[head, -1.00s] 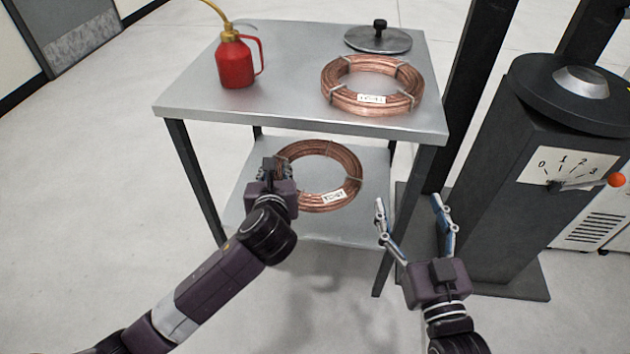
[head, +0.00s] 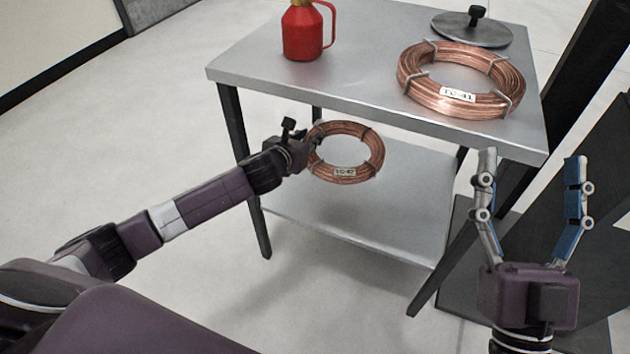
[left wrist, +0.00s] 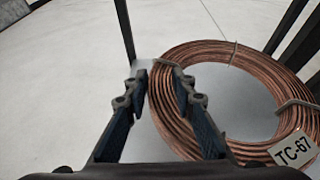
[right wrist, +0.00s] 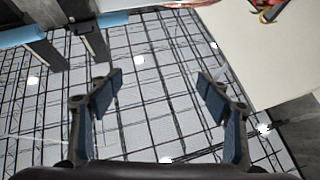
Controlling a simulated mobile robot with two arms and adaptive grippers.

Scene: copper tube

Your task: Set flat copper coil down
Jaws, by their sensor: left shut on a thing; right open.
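The flat copper coil (head: 375,150), a ring with a white tag, is at the lower shelf (head: 400,225) of the metal table. My left gripper (head: 312,140) is shut on its left side. In the left wrist view the coil (left wrist: 262,66) shows a tag reading TC-67, and the left fingers (left wrist: 158,88) are at its left rim. I cannot tell whether the coil touches the shelf. My right gripper (head: 530,165) is open and empty, in front of the table's right corner; its spread fingers (right wrist: 158,90) also show in the right wrist view.
A second copper coil (head: 484,103), tagged TC-41, lies on the table top (head: 350,75). A red oil can (head: 303,35) and a dark round lid with a knob (head: 465,30) stand there too. Black table legs (head: 245,170) flank the shelf. A dark stand is at right.

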